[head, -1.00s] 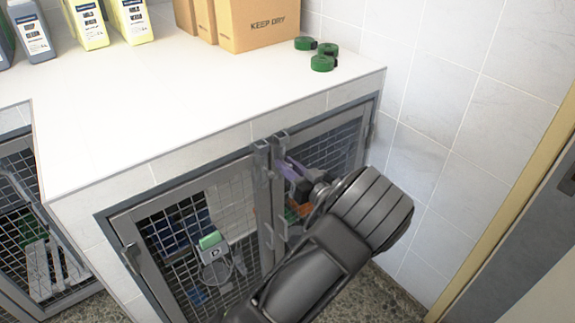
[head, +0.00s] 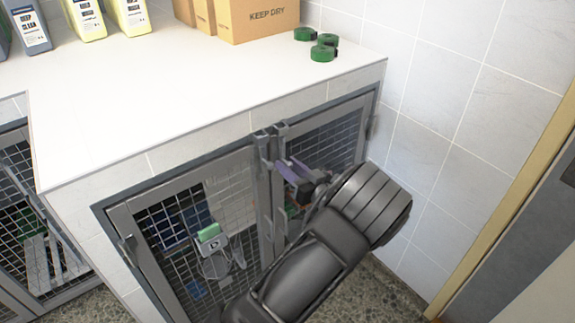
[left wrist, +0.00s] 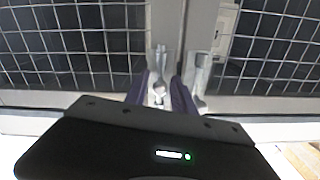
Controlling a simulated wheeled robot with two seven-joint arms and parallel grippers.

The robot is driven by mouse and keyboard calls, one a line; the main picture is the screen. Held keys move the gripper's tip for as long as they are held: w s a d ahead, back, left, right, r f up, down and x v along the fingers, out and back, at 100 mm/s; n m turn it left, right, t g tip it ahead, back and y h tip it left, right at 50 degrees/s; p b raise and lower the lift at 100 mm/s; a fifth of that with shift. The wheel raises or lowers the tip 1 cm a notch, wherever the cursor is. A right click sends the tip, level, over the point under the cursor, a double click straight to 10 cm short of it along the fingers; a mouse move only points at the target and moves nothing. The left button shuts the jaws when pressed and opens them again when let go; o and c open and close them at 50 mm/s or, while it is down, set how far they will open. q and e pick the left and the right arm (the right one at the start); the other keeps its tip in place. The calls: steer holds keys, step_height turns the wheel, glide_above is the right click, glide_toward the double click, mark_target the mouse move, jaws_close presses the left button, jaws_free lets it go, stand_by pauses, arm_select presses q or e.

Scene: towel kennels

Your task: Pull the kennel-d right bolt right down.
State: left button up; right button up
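Two upright grey bolts stand side by side where the doors meet: the left bolt (head: 262,142) and the right bolt (head: 281,130). My left gripper (head: 284,166), with purple fingers, is at the right bolt, just below its top. In the left wrist view, the picture is upside down and the fingers (left wrist: 162,92) stand apart on either side of the right bolt (left wrist: 160,62); I see no clear grip. My right gripper is not in view.
Green tape rolls (head: 324,48), a cardboard box (head: 255,20) and bottles (head: 85,22) stand on the counter (head: 190,90). A tiled wall (head: 440,100) closes the right side. Another mesh kennel (head: 22,180) is at the far left.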

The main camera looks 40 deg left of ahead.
arm_select(q)
steer(key=v, duration=0.7)
stand_by(0.3)
steer(key=s+d+f+m+h+p, duration=0.1)
steer(key=s+d+f+m+h, duration=0.2)
steer(key=f, duration=0.4)
steer(key=s+d+f+m+t+h+p, duration=0.1)
steer(key=d+f+m+h, duration=0.15)
steer(key=f+h, duration=0.35)
steer(key=s+d+f+m+h+p, duration=0.1)
steer(key=d+f+m+h, duration=0.15)
steer(key=f, duration=0.65)
steer(key=s+d+f+m+g+h+p, duration=0.1)
steer(key=s+d+g+h, duration=0.4)
steer(key=s+d, duration=1.5)
steer(key=s+m+h+p, duration=0.1)
steer(key=h, duration=0.4)
steer(key=shift+s+d+f+m+g, duration=0.2)
steer(key=shift+s+f+m+g, duration=0.1)
steer(key=shift+s+f, duration=0.05)
steer(key=shift+o, duration=0.2)
